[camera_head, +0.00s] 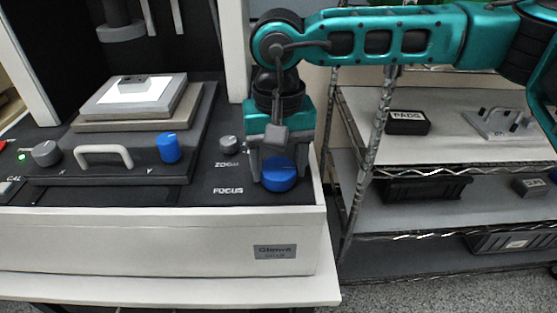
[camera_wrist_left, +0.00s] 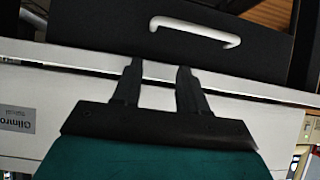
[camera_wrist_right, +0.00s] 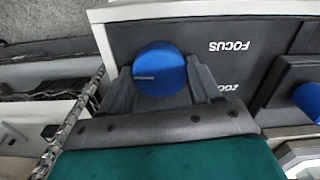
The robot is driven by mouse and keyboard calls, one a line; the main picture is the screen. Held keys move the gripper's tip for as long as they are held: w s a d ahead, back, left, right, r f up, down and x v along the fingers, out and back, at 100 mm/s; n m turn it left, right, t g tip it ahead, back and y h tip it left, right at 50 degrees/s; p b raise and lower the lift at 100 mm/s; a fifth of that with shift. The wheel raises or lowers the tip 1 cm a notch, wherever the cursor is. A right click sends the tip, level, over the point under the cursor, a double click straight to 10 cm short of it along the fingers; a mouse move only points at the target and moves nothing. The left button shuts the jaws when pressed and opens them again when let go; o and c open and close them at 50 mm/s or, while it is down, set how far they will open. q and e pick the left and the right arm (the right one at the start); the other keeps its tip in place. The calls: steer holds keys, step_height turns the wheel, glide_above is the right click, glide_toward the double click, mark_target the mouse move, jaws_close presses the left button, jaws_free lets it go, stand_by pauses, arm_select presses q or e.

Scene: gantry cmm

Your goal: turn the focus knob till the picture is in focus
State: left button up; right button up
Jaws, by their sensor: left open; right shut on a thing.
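The blue focus knob (camera_head: 280,178) sits at the right front corner of the machine's dark panel, beside the word FOCUS. My right gripper (camera_head: 270,172) points down over it with a finger on either side. In the right wrist view the focus knob (camera_wrist_right: 159,69) is between the fingers of the right gripper (camera_wrist_right: 160,82), and its pale index line points left. My left gripper (camera_wrist_left: 157,70) shows only in the left wrist view, open and empty, near the machine's white front edge. No screen with a picture is in view.
A grey zoom knob (camera_head: 229,145) stands close behind the focus knob. A second blue knob (camera_head: 169,147) and a white handle (camera_head: 104,155) are on the stage to the left. A wire shelf (camera_head: 420,160) with boxes stands right of the machine.

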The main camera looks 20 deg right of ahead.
arm_select(q)
steer(key=shift+f, duration=0.15)
arm_select(e)
steer(key=shift+c, duration=0.2)
steer(key=shift+f+m+b, duration=0.15)
steer(key=shift+m+b, duration=0.5)
steer(key=shift+m, duration=0.15)
steer(key=shift+m+b, duration=0.6)
steer(key=shift+m, duration=1)
steer(key=shift+m+b, duration=0.4)
steer(key=shift+b, duration=0.05)
arm_select(q)
steer(key=shift+w+d+f, duration=0.4)
steer(key=shift+w+d, duration=0.05)
steer(key=shift+d, duration=0.15)
steer(key=shift+f, duration=0.1)
arm_select(e)
steer(key=shift+m, duration=0.3)
arm_select(q)
steer(key=shift+s+f, duration=0.1)
steer(key=shift+s, duration=0.05)
arm_select(e)
steer(key=o, duration=1.1)
steer(key=shift+c, duration=0.2)
